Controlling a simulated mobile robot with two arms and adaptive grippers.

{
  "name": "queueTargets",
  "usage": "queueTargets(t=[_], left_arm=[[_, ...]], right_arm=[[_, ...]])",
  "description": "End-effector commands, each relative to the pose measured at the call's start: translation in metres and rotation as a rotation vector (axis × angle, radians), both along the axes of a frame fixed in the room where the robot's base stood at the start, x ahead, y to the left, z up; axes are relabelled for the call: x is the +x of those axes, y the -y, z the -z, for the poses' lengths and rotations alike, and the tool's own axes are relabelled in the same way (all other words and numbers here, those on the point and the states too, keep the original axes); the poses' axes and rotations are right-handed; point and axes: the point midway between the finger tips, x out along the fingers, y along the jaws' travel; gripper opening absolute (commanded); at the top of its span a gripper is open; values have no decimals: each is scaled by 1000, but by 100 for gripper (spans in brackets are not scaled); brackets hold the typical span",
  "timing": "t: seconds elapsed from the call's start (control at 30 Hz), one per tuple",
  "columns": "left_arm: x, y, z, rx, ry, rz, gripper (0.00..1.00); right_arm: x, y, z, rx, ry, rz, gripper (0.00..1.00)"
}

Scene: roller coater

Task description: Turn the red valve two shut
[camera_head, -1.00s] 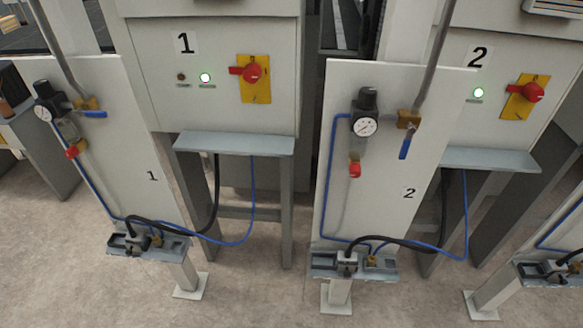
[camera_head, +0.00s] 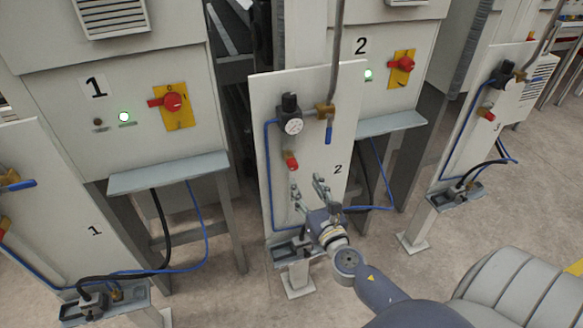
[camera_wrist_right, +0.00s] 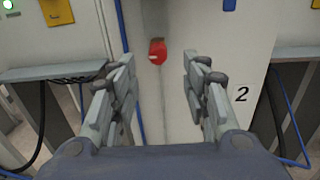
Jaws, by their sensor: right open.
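The red valve two (camera_head: 291,161) sits on the pale panel marked 2 (camera_head: 342,185), below a black regulator with a round gauge (camera_head: 291,124). In the right wrist view the red valve (camera_wrist_right: 157,51) shows beyond the fingertips, left of the middle of the gap. My right gripper (camera_head: 307,188) is open and empty in front of the panel, a little below and right of the valve in the head view. It is apart from the valve in the picture. My left gripper is not in view.
A blue-handled valve (camera_head: 329,131) hangs right of the gauge. A blue hose (camera_head: 268,175) runs down the panel's left side to a small shelf (camera_head: 285,256). A grey ledge (camera_head: 390,123) juts out behind. Panel 1 (camera_head: 90,220) stands left, with open floor between.

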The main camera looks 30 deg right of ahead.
Motion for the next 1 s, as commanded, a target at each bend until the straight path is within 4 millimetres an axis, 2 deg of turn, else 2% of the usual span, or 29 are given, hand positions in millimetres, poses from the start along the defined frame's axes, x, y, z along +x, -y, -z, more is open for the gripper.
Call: queueTargets(t=[0.2,0.43,0.6,0.9,0.93,1.0], left_arm=[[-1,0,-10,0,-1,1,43],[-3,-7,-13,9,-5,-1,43],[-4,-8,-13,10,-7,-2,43],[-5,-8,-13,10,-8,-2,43],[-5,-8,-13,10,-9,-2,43],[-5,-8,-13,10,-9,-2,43]], right_arm=[[38,8,-2,1,1,0,43],[66,15,0,3,1,0,43],[75,17,0,3,0,-1,43],[77,18,1,3,-1,-2,43],[77,18,1,3,-1,-2,41],[77,18,1,3,-1,-1,25]])
